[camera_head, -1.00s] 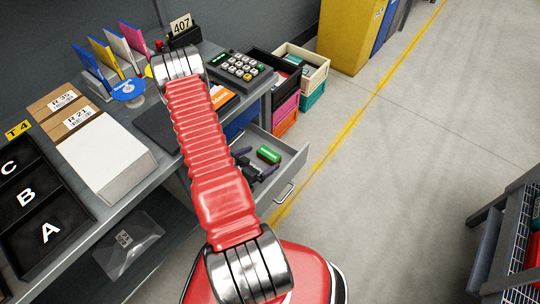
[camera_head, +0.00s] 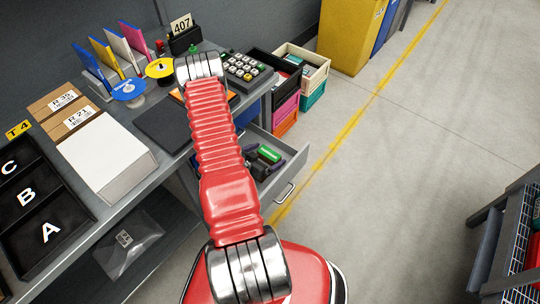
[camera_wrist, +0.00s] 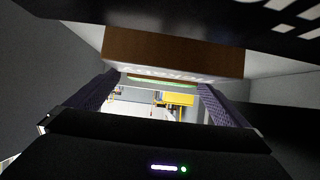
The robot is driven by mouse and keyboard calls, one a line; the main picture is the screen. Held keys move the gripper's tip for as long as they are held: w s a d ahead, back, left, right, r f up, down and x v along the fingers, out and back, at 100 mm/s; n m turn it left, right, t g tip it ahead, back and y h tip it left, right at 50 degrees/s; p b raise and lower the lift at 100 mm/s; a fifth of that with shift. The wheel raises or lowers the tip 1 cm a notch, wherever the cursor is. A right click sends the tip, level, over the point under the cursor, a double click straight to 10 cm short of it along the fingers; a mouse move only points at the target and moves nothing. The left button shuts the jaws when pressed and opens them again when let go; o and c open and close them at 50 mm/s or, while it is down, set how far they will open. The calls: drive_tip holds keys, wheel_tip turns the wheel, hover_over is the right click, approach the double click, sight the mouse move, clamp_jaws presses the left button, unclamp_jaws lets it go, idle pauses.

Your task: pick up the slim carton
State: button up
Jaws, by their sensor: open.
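A small green carton (camera_head: 269,154) lies in the open grey drawer (camera_head: 290,166), under the bench's right end. It looks like the slim carton. My gripper (camera_head: 265,159) is open over the drawer, with its purple-dark fingers close around the green carton; contact cannot be told. In the wrist view my open gripper (camera_wrist: 159,86) shows its two fingers left and right. I cannot tell whether that brown face belongs to the carton.
The drawer's walls stand close around my gripper. The bench above holds a white paper stack (camera_head: 105,150), a keypad (camera_head: 245,70), a blue spool (camera_head: 128,92) and a yellow spool (camera_head: 159,71). Stacked crates (camera_head: 300,70) stand behind the drawer.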

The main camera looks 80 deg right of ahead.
sight(267, 156)
drive_tip(key=c, duration=1.2)
drive_tip(key=shift+r, duration=0.75)
wheel_tip(267, 156, up, 6)
drive_tip(key=shift+f, duration=0.1)
drive_tip(key=w+a, duration=0.6)
drive_tip(key=a, duration=0.7)
drive_tip(key=w+a, duration=0.6)
drive_tip(key=a, duration=0.8)
drive_tip(key=w+a, duration=0.6)
drive_tip(key=a, duration=0.8)
drive_tip(key=shift+a+f, duration=0.15)
